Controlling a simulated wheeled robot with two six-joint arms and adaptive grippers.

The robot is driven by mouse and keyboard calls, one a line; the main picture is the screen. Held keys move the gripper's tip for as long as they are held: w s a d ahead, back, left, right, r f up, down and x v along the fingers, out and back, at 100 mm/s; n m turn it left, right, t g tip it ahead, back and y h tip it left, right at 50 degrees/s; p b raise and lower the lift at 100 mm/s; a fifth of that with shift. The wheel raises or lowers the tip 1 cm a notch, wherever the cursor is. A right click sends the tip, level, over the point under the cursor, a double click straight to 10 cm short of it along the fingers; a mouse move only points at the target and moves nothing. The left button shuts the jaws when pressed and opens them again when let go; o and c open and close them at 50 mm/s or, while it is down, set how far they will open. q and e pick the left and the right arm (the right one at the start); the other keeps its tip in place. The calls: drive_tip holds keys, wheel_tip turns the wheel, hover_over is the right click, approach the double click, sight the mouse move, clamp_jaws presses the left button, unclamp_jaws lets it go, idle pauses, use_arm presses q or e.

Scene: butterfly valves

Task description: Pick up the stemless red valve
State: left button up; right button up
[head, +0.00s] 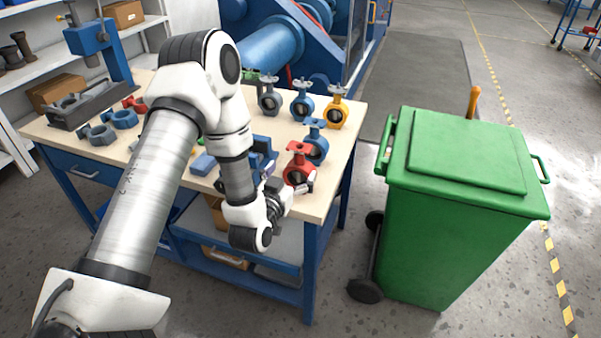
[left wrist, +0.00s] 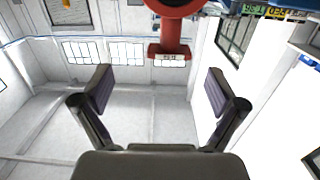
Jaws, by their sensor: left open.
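A red valve (head: 299,168) stands upright near the right front corner of the workbench, with a flat red top flange and no stem that I can make out. My left gripper (head: 304,186) is in front of its lower part, at the bench edge. In the left wrist view the red valve (left wrist: 170,36) shows at the top, with its flange and a small label hanging toward the fingers. The left gripper (left wrist: 158,82) is open there, and nothing is between its fingers. Another red valve part (head: 135,104) lies at the bench's left. My right gripper is in neither view.
A blue valve (head: 315,143) stands just behind the red one. Yellow (head: 337,108), blue (head: 302,104) and grey (head: 269,100) valves stand further back. A green bin (head: 462,215) stands right of the bench. My left arm hides part of the bench top.

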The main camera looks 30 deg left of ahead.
sight(297, 151)
use_arm(q)
drive_tip(key=shift+t, duration=0.3)
drive_tip(key=x, duration=0.2)
drive_tip(key=p+x, duration=0.1)
drive_tip(key=x, duration=0.2)
drive_tip(key=a+r+p+x, duration=0.1)
drive_tip(key=x, duration=0.2)
drive_tip(key=shift+w+a, duration=0.1)
drive_tip(key=shift+w+a+f, duration=0.15)
drive_tip(key=shift+w+f, duration=0.05)
drive_tip(key=shift+w, duration=0.15)
drive_tip(key=shift+s, duration=0.1)
drive_tip(key=c, duration=1.8)
drive_tip(key=shift+r, duration=0.1)
clamp_jaws()
